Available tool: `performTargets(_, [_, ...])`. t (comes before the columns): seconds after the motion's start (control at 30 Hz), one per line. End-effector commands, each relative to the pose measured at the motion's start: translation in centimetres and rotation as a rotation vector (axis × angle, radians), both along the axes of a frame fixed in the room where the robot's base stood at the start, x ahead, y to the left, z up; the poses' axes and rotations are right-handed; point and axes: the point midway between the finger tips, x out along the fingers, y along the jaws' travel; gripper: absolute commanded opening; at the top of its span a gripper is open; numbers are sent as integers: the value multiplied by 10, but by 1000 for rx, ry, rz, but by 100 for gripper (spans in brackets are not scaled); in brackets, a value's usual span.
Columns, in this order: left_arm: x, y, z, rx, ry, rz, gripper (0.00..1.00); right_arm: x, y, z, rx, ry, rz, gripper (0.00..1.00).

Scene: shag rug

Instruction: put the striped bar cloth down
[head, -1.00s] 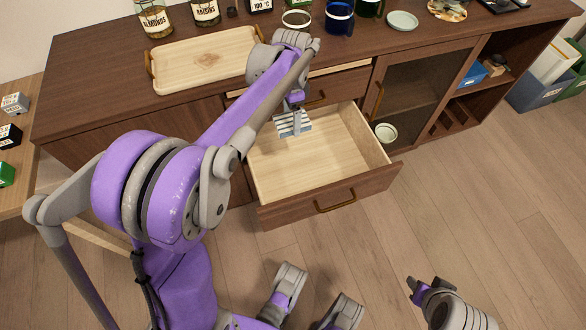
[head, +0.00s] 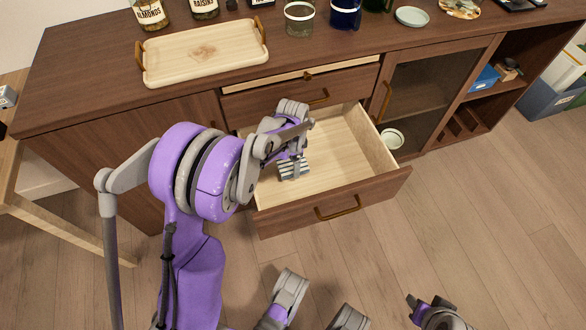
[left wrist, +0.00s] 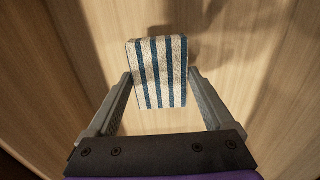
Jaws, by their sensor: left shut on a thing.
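The striped bar cloth (head: 292,172), folded small with white and blue stripes, is in my left gripper (head: 293,160). In the left wrist view the cloth (left wrist: 160,75) sits between the two fingers of the gripper (left wrist: 163,98), which is shut on it. The gripper points down into the open drawer (head: 335,165), over the left part of its bare wooden floor. I cannot tell whether the cloth touches the floor. My right gripper (head: 426,306) is at the bottom right over the room floor, its fingers apart and empty.
The drawer's front (head: 335,207) sticks out from the sideboard (head: 100,75). A wooden tray (head: 205,52), jars and cups stand on top. A glass door (head: 428,92) is right of the drawer. The drawer's right part is empty.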

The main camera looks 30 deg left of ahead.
Motion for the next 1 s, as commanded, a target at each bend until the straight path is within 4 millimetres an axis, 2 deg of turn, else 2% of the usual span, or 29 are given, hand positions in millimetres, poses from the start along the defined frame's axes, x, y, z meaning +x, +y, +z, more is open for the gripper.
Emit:
performTargets(0.27, [0, 0, -38, 0, 0, 0, 42, 2, 0, -12, 0, 3, 0, 45])
performTargets(0.63, [0, 0, -42, 0, 0, 0, 42, 2, 0, -14, 0, 3, 0, 45])
performTargets(0.67, [0, 0, -43, 0, 0, 0, 88, 2, 0, -15, 0, 3, 0, 45])
performTargets(0.7, [0, 0, -42, 0, 0, 0, 95, 2, 0, -14, 0, 3, 0, 45])
performTargets(0.73, [0, 0, -42, 0, 0, 0, 100, 2, 0, -14, 0, 3, 0, 45])
performTargets(1.0, [0, 0, -39, 0, 0, 0, 100, 2, 0, -12, 0, 3, 0, 45])
